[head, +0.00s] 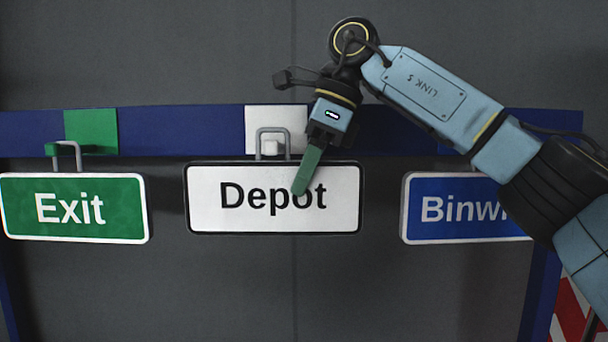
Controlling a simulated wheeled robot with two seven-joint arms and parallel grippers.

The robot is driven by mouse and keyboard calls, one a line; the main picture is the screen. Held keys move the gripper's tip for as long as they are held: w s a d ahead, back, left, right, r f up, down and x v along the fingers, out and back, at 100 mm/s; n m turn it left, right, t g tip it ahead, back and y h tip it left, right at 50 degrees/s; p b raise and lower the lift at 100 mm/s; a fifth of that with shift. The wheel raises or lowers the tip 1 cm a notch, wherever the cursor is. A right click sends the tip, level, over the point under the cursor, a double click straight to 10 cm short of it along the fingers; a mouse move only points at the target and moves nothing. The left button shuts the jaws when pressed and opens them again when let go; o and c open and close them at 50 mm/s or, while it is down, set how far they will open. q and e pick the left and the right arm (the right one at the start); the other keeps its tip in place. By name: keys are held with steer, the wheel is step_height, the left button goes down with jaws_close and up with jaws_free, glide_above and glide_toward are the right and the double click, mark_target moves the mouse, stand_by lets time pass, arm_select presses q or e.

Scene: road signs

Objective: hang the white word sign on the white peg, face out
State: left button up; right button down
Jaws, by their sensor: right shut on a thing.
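The white word sign (230,217), reading "Depot" with a black border, is upright and level, its face toward me. The white peg (271,147) shows within the sign's grey wire loop (288,142), below the loop's top bar. I cannot tell whether the peg passes through the loop or the loop is in front of it. My right gripper (306,172) comes down from above and is shut on the sign's upper edge. One green finger lies across the face, over the "o"; the other finger is hidden. My left gripper is not in view.
A green "Exit" sign (120,216) hangs at the left by a green peg (52,149). A blue sign (440,222), partly covered by my arm, is at the right. A blue rail (190,130) runs behind, with a white patch (275,117) above the white peg.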

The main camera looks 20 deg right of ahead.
steer(key=shift+f+b, duration=0.55)
steer(key=shift+f, duration=0.25)
steer(key=c, duration=1.3)
jaws_free()
steer(key=p+v, duration=0.1)
steer(key=v, duration=0.9)
steer(key=shift+d+r, duration=0.1)
steer(key=shift+r, duration=0.2)
steer(key=shift+v, duration=1.4)
